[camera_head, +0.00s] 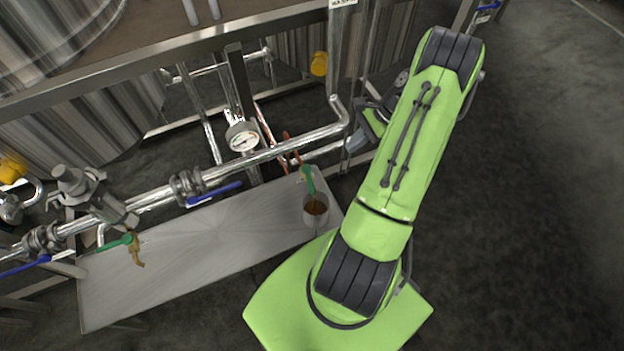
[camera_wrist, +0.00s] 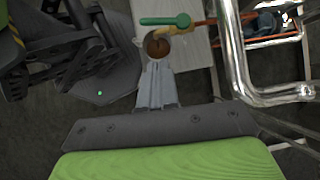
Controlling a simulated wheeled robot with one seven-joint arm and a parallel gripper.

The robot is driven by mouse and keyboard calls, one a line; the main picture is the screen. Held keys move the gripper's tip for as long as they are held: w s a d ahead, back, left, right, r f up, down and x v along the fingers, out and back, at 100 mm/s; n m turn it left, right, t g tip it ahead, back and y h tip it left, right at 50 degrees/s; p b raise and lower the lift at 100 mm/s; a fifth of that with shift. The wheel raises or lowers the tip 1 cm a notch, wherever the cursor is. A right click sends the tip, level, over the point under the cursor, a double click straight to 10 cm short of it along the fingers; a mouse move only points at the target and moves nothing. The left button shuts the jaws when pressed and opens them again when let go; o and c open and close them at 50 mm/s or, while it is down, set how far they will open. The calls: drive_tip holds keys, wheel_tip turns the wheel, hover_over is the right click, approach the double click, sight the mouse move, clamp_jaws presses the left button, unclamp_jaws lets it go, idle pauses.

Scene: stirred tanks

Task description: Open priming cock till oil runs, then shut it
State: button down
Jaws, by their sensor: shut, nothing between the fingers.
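A small brass cock with a green lever (camera_head: 308,178) sits on the right of the pipework, above a clear cup (camera_head: 316,220) holding brown oil. In the wrist view the green lever (camera_wrist: 165,20) lies sideways across the brass body, with the brown oil (camera_wrist: 158,46) below it. I cannot make out a stream from the spout. A second green-levered brass cock (camera_head: 136,250) hangs at the left. My gripper (camera_wrist: 158,68) is shut and empty, its tips short of the lever and apart from it.
A long metal bench (camera_head: 215,235) runs under the pipe. A pressure gauge (camera_head: 242,136), a blue-handled valve (camera_head: 215,194) and a bent steel pipe (camera_head: 330,128) stand close by. Steel tanks (camera_head: 90,120) fill the back. The floor at the right (camera_head: 530,200) is clear.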

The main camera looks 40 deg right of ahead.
sight(310, 182)
drive_tip(key=w+a+f+m+b, duration=0.1)
drive_tip(key=w+a+f+b, duration=0.1)
drive_tip(key=a+f, duration=0.6)
wheel_tip(310, 182, down, 5)
drive_tip(key=shift+w+a+r+m+t+y+b, duration=0.1)
drive_tip(key=shift+w+a+m+t+y+b, duration=0.2)
drive_tip(key=shift+w+a+m+b, duration=0.1)
